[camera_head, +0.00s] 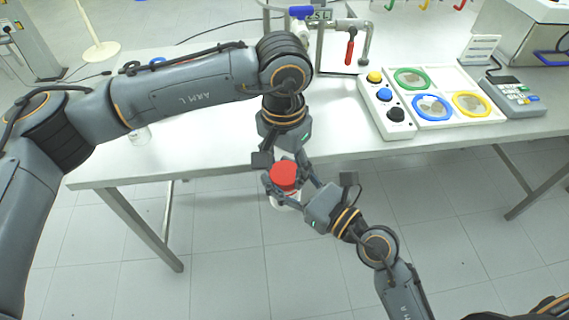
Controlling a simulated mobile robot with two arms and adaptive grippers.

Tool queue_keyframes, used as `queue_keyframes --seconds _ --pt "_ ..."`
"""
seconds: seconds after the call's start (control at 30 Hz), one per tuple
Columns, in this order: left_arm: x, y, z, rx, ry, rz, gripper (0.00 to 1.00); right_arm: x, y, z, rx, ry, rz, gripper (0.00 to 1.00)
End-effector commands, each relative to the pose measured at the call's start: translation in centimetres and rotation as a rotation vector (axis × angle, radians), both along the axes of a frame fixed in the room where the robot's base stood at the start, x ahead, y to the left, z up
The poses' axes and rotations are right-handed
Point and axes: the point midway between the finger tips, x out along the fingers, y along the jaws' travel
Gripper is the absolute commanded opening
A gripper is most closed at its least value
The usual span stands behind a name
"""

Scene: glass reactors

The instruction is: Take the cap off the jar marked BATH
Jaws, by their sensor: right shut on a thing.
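A white jar (284,201) with a red cap (285,174) is held in the air in front of the table's near edge. The cap sits on top of the jar. My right gripper (294,194) comes from the lower right and is shut on the jar below the cap. My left gripper (285,172) reaches down from above, with its fingers beside the red cap. I cannot tell whether they press on it. The fingers hide part of the jar, and no marking on it can be read.
The white table (220,140) behind has a clear middle. A small clear glass (140,134) stands at its left. On the right are a button box (384,105), a tray with coloured rings (443,118) and a grey keypad device (512,93). A stand with a red-handled clamp (349,50) is at the back.

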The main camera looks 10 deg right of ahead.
Motion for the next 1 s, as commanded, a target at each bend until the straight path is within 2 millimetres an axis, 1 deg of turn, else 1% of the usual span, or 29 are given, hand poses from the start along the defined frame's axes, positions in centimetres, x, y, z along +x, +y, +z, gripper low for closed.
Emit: queue_keyframes --seconds 0.03,0.13,0.17,0.27,0.4,0.5,0.6,0.8,0.83,0.87,0.9,0.93,1.0 --pt "0.01 0.01 0.02 0.000 0.000 0.000 0.40 0.00 0.00 0.05 0.001 -0.001 0.000 0.00" --pt "0.01 0.01 0.02 0.000 0.000 0.000 0.20 0.01 -0.01 0.06 0.001 -0.001 0.000 0.00" --pt "0.01 0.01 0.02 0.000 0.000 0.001 0.17 0.01 -0.01 0.06 0.001 -0.001 0.000 0.00" --pt "0.02 0.01 0.03 0.000 0.000 0.034 0.17 0.01 -0.01 0.08 0.001 -0.002 -0.001 0.00" --pt "0.04 0.02 0.05 0.001 0.002 0.193 0.18 0.03 -0.03 0.08 0.001 -0.002 -0.001 0.00" --pt "0.04 0.02 0.06 0.000 0.003 0.277 0.17 0.04 -0.05 0.08 0.001 -0.002 -0.002 0.00" --pt "0.03 0.03 0.06 0.001 0.004 0.304 0.16 0.06 -0.07 0.07 0.001 -0.002 -0.003 0.00" --pt "-0.02 0.04 0.04 0.002 0.005 0.302 0.16 0.10 -0.13 0.06 0.001 -0.002 -0.005 0.00" --pt "-0.04 0.04 0.03 0.002 0.005 0.302 0.58 0.10 -0.14 0.06 0.001 -0.002 -0.005 0.00" --pt "-0.04 0.04 0.03 0.002 0.006 0.302 0.64 0.11 -0.14 0.06 0.001 -0.002 -0.005 0.00" --pt "-0.05 0.05 0.02 0.002 0.006 0.301 0.72 0.11 -0.15 0.06 0.001 -0.002 -0.006 0.00" --pt "-0.05 0.05 0.02 0.002 0.006 0.301 0.76 0.11 -0.17 0.06 0.001 -0.002 -0.006 0.00" --pt "-0.06 0.06 0.02 0.003 0.006 0.300 0.76 0.12 -0.17 0.04 0.000 -0.001 -0.006 0.00"
